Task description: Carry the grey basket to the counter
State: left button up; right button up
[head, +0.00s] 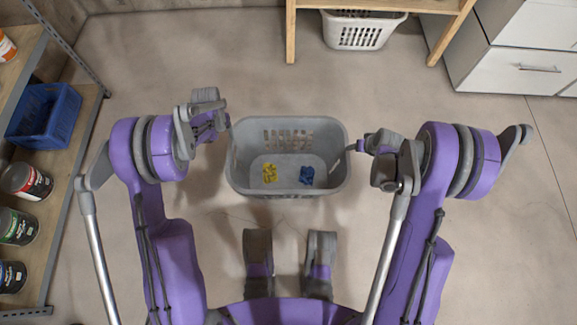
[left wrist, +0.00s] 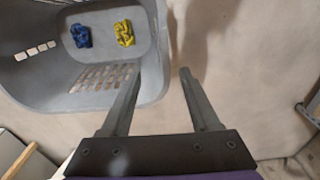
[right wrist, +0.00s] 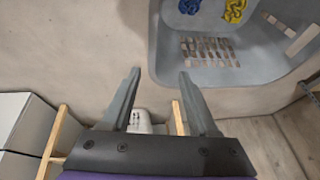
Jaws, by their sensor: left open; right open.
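The grey basket (head: 240,172) stands upright on the floor in front of me, in the middle of the head view. A yellow item (head: 269,173) and a blue item (head: 307,175) lie in it. My left gripper (head: 224,121) is open at the basket's left end; in the left wrist view its fingers (left wrist: 160,75) lie either side of the rim (left wrist: 160,45). My right gripper (head: 358,146) is open at the right end; in the right wrist view its fingers (right wrist: 159,75) also appear either side of the rim (right wrist: 155,40). I cannot tell whether either touches. No counter is clearly identifiable.
A wooden-legged piece of furniture (head: 290,35) stands at the top, with a pale basket (head: 358,36) beneath it. White drawers (head: 520,72) stand at the upper right. A shelf at the left holds a blue crate (head: 45,115) and several cans. The floor between is clear.

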pick_arm(q)
jog(key=b, duration=0.2)
send_over(230, 154)
jog(key=w, duration=0.1)
jog(key=f, duration=0.8)
jog(key=shift+w+a, duration=0.2)
jog(key=shift+a, duration=0.05)
pick_arm(e)
send_near(349, 155)
jog(key=f, duration=0.1)
jog(key=shift+w+a+f, duration=0.1)
jog(key=shift+f, duration=0.05)
pick_arm(q)
jog(key=shift+f, duration=0.1)
pick_arm(e)
jog(key=shift+f, duration=0.1)
pick_arm(q)
notch_tip(349, 155, down, 11)
jog(key=shift+r, duration=0.2)
pick_arm(e)
jog(key=x, duration=1)
jog(key=shift+w+a+f, duration=0.2)
jog(key=shift+w+f, duration=0.05)
pick_arm(q)
grip_shut()
pick_arm(e)
grip_shut()
